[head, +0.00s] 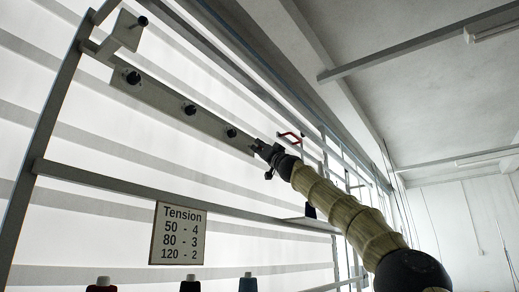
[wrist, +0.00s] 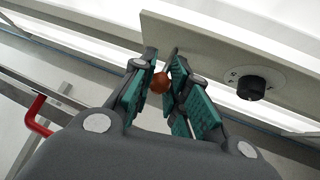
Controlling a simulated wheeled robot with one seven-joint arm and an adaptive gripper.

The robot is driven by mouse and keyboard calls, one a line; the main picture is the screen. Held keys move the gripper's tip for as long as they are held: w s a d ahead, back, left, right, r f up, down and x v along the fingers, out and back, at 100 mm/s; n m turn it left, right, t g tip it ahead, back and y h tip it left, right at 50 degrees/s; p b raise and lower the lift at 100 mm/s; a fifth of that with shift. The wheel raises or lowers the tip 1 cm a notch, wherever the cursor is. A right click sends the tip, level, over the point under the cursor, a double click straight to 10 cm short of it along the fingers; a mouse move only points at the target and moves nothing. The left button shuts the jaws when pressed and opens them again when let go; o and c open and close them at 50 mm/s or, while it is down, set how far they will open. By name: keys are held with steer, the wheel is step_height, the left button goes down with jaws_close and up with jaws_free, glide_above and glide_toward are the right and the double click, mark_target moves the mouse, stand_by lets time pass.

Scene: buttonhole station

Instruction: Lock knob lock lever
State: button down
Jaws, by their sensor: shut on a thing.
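My gripper (head: 268,156) is raised at the right end of a long grey bar (head: 165,103). In the wrist view my gripper (wrist: 163,68) is shut on a small reddish-brown ball knob (wrist: 160,84), held between the teal finger pads. A black dial knob (wrist: 250,88) on a pale marked disc sits on the bar to the right of the gripper. In the head view several black knobs, one being this knob (head: 231,132), line the bar.
A red handle (head: 290,137) is just beyond my gripper; it also shows at the left of the wrist view (wrist: 37,118). A tension sign (head: 179,233) hangs below the frame rail (head: 120,180). Thread spools (head: 248,284) stand at the bottom edge.

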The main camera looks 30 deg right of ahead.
steer(key=shift+d+r, duration=0.1)
steer(key=shift+d, duration=0.05)
steer(key=c, duration=1.5)
jaws_free()
steer(key=shift+w, duration=0.1)
steer(key=shift+c, duration=0.2)
steer(key=shift+o, duration=1)
steer(key=shift+w+f, duration=0.2)
steer(key=shift+s, duration=0.1)
steer(key=shift+s+f, duration=0.35)
steer(key=v, duration=1.1)
steer(key=shift+d, duration=0.2)
